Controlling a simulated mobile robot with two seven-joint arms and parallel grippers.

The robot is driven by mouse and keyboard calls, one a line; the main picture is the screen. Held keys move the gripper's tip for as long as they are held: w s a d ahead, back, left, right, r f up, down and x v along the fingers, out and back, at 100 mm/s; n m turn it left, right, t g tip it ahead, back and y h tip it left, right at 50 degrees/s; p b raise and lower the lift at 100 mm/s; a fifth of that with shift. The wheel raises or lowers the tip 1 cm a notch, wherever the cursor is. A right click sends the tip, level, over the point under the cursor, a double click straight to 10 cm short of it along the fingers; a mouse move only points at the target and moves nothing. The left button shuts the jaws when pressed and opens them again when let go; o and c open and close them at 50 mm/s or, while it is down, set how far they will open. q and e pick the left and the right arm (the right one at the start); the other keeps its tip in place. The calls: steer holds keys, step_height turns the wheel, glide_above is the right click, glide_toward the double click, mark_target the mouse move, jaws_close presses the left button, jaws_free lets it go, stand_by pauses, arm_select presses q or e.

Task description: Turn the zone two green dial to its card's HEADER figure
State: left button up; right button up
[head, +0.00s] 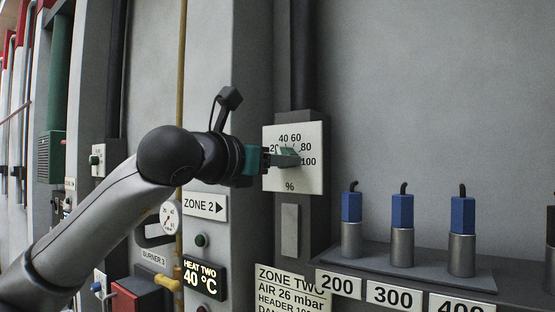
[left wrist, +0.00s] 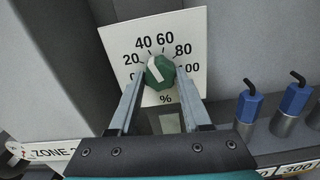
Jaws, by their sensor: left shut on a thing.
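The green dial (left wrist: 160,72) sits on a white plate (head: 309,178) marked in steps of 20 up to 100, with a % sign. In the left wrist view its white bar slants, with the upper end towards about 40. My left gripper (head: 287,160) is shut on the dial, one finger on each side, and hides much of it in the head view. The zone two card (head: 290,291) is below. It reads AIR 26 mbar, then a HEADER line whose figure starts with 10 and is hard to read to its end. My right gripper is not in view.
A shelf (head: 403,264) at the right carries several blue-topped metal cylinders (head: 402,213) above labels 200, 300 and 400. A ZONE 2 sign (head: 205,206) and a HEAT TWO display (head: 203,277) reading 40 °C are left of the dial's column.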

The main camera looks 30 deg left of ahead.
arm_select(q)
jaws_close()
steer(key=shift+m, duration=0.3)
steer(key=shift+r+m, duration=0.2)
steer(key=shift+m, duration=11.4)
